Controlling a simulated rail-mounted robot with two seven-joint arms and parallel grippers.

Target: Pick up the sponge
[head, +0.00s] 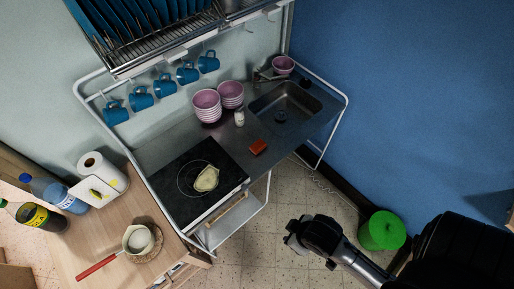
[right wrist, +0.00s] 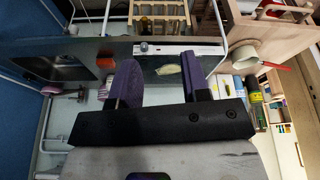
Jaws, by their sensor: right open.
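The sponge, an orange-red block (head: 258,147), lies on the metal counter between the black cooktop and the sink, near the front edge. It also shows small in the right wrist view (right wrist: 105,63), left of my fingers. My right gripper (head: 293,238) is in front of the counter over the tiled floor, well apart from the sponge. In the right wrist view its two purple fingers (right wrist: 160,76) are spread with nothing between them. My left gripper is not in view.
Stacked pink bowls (head: 207,105) and a small white shaker (head: 239,118) stand behind the sponge. The sink (head: 285,104) is to the right, the cooktop (head: 176,192) to the left. A white tubular frame (head: 334,130) edges the counter. A green bin (head: 382,231) stands on the floor.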

